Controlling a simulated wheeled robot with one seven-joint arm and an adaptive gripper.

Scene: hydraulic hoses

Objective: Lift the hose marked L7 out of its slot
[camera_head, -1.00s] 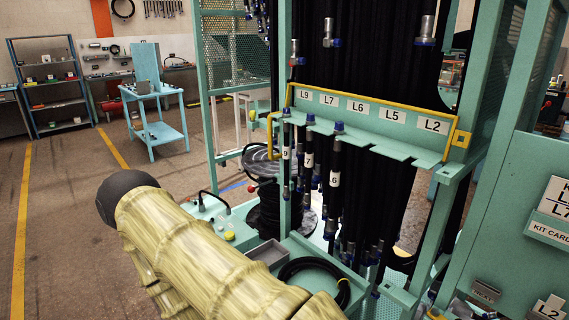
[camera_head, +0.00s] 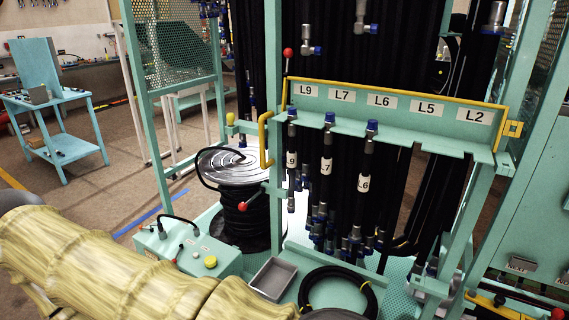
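The hose marked L7 (camera_head: 326,166) hangs upright in the slotted teal rail (camera_head: 400,132), under the L7 plate (camera_head: 342,95). Its blue-capped metal end (camera_head: 329,119) stands at the rail and its white tag shows below. The hose marked L9 (camera_head: 291,159) hangs to its left and the hose marked L6 (camera_head: 363,183) to its right. My arm, in a yellowish cover, crosses the lower left, well apart from the hoses. My gripper is not in view.
A yellow-edged label board (camera_head: 460,113) runs behind the rail; the L5 and L2 positions look empty. A hose reel (camera_head: 245,205), a teal control box (camera_head: 185,250), a grey tray (camera_head: 272,278) and a coiled hose (camera_head: 338,290) stand below. Rack posts flank the hoses.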

